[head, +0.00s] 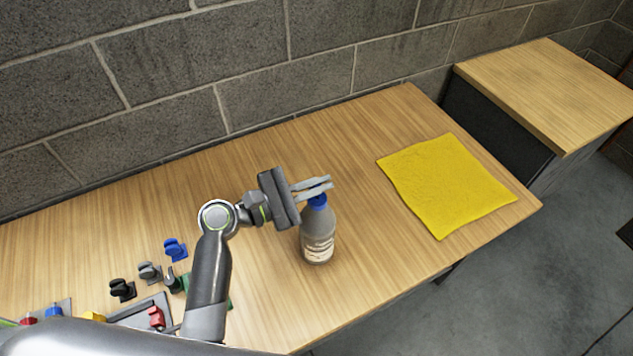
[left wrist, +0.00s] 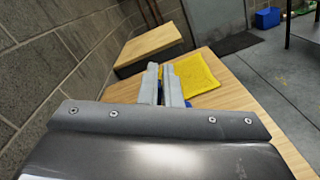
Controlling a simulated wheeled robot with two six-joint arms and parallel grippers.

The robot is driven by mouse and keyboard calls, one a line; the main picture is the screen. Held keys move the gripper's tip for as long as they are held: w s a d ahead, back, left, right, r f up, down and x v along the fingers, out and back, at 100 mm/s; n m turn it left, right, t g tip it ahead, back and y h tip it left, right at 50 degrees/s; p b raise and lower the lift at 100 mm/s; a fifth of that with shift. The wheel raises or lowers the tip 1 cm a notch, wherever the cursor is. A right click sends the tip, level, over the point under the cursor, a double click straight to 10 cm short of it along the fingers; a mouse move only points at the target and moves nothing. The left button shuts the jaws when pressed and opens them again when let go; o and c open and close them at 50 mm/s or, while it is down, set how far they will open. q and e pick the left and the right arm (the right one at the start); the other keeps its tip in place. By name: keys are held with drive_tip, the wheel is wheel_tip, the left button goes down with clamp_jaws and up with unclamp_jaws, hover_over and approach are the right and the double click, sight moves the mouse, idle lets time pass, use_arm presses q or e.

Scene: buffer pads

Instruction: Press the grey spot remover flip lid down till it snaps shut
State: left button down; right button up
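The spot remover bottle (head: 318,236) stands upright on the wooden table, a grey bottle with a pale label and a blue top (head: 317,201). My left gripper (head: 331,182) is right over the top, with its two pale fingers close together and only a narrow gap between them. The fingers cover most of the flip lid, so I cannot tell its angle or whether they touch it. In the left wrist view, the left fingers (left wrist: 159,68) point away and bits of blue show between and beside them. My right gripper is not in view.
A yellow cloth (head: 447,186) lies flat to the right of the bottle. Several small coloured clips and a grey tray (head: 133,313) sit at the left front. A block wall (head: 250,70) runs behind the table (head: 285,145). The wood around the bottle is clear.

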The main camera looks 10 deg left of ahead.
use_arm(q)
drive_tip(key=m+b, duration=0.1)
drive_tip(key=s+f+m+b, duration=0.1)
drive_tip(key=m, duration=0.3)
drive_tip(key=shift+s+d+f+b, duration=0.2)
drive_tip(key=shift+d+b, duration=0.2)
drive_tip(key=shift+m, duration=0.3)
drive_tip(key=c, duration=1.6)
unclamp_jaws()
drive_tip(key=shift+s+a+f, duration=0.15)
drive_tip(key=shift+s+a, duration=0.15)
drive_tip(key=shift+a, duration=0.15)
drive_tip(key=b+v, duration=0.5)
drive_tip(key=v, duration=1.1)
